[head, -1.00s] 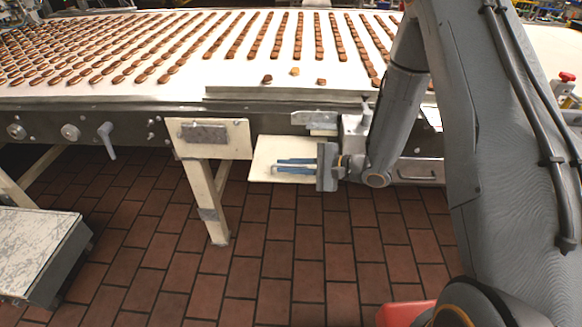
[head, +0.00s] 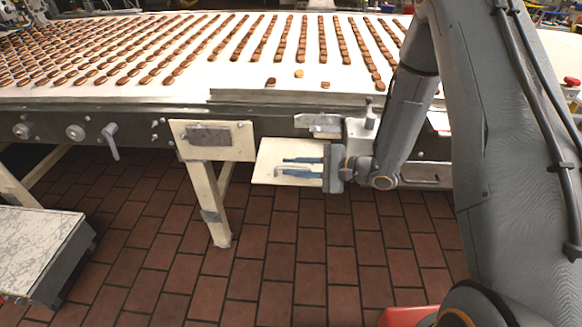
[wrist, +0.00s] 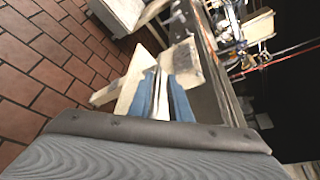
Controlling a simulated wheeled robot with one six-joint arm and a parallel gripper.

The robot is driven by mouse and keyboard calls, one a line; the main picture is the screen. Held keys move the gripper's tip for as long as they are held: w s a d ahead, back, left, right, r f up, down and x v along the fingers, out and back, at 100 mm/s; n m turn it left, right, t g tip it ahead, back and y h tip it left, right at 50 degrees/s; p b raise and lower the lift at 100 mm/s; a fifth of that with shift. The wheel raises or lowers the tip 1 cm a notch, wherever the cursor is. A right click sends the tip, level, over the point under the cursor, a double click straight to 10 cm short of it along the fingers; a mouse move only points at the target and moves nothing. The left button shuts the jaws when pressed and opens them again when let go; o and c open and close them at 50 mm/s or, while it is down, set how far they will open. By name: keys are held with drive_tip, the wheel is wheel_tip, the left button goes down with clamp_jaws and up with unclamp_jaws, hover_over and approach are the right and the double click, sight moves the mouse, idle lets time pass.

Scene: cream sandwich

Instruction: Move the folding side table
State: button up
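A cream flat panel, which looks like the folding side table (head: 268,150), is at the front side of the conveyor, tilted, in the middle of the head view. It also shows in the wrist view (wrist: 130,88). My gripper (head: 284,167) reaches in from the right, its blue fingers in front of the panel. The fingers are apart, with a pale strip visible between them in both views. In the wrist view my gripper (wrist: 163,80) points at the panel. I cannot tell whether the fingers touch it. My gripper's body hides the panel's right part.
The conveyor (head: 160,92) carries many rows of brown biscuits. A cream fixed panel (head: 240,140) on a leg (head: 207,205) stands left of the side table. A white-topped grey box (head: 35,240) is at lower left. The brick-tiled floor (head: 240,285) in front is clear.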

drive_tip(key=b+v, duration=0.1)
drive_tip(key=v, duration=0.6)
idle(0.4)
